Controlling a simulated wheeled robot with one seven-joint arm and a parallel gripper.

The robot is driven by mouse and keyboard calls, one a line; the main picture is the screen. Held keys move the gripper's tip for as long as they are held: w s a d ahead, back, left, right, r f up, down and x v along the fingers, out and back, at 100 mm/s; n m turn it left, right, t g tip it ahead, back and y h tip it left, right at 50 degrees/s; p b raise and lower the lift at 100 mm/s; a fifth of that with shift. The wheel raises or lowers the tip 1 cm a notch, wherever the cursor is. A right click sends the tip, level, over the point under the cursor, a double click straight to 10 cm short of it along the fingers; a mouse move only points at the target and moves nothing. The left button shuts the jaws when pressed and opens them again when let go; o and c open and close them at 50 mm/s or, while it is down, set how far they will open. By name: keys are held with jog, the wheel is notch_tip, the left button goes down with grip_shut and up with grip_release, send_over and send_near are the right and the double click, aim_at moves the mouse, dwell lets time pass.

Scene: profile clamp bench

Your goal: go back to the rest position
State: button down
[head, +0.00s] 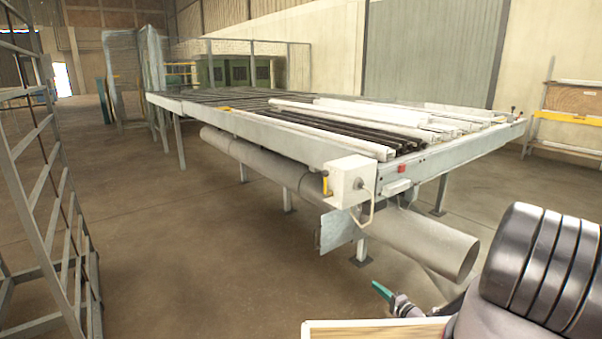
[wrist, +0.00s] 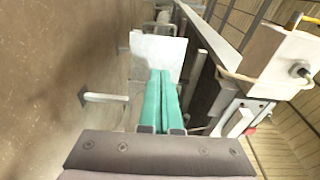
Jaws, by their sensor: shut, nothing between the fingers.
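My gripper (head: 383,292) has green fingers and shows low in the head view, in front of the bench and left of my dark arm link. In the wrist view the two green fingers of my gripper (wrist: 161,100) lie side by side, shut, with nothing between them. The long clamp bench (head: 290,135) stands behind it, carrying white and dark profiles (head: 350,115). A white box (head: 351,181) with a yellow handle is mounted on the bench's near corner; it also shows in the wrist view (wrist: 270,58). The gripper appears apart from the bench.
A large grey pipe (head: 420,240) runs under the bench and sticks out toward me. A metal rack (head: 40,190) stands at the left. A wood-topped surface edge (head: 375,329) is at the bottom. A shelf (head: 570,120) stands at the right. The floor (head: 200,250) left of the bench is clear.

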jog(key=w+d+r+n+g+h, duration=0.2)
jog(key=w+d+r+n, duration=0.15)
jog(key=w+r, duration=0.4)
jog(key=w+d+r+n+g+h, duration=0.15)
jog(key=w+d+r, duration=0.35)
jog(key=r, duration=0.5)
notch_tip(320, 180, up, 28)
jog(key=s+n+g+h, duration=0.2)
jog(key=s+g+h, duration=0.1)
jog(key=h, duration=0.2)
jog(key=s+a+r+h, duration=0.1)
jog(key=s+a+r, duration=0.1)
jog(key=s+r, duration=0.7)
jog(key=s+a+r+h, duration=0.1)
jog(key=s+a+r, duration=0.1)
jog(key=s+r, duration=0.65)
jog(key=s+a+r+y, duration=0.1)
jog(key=s+a+r, duration=0.1)
jog(key=s, duration=0.6)
jog(key=s+a+r+g+y, duration=0.1)
jog(key=s+a+r, duration=0.2)
jog(key=s, duration=0.5)
jog(key=s+a+r+y, duration=0.2)
jog(key=s+a, duration=0.2)
jog(key=s, duration=0.4)
jog(key=shift+s+r+n+g, duration=0.15)
jog(key=shift+s+n+g, duration=0.1)
jog(key=shift+n+g, duration=0.15)
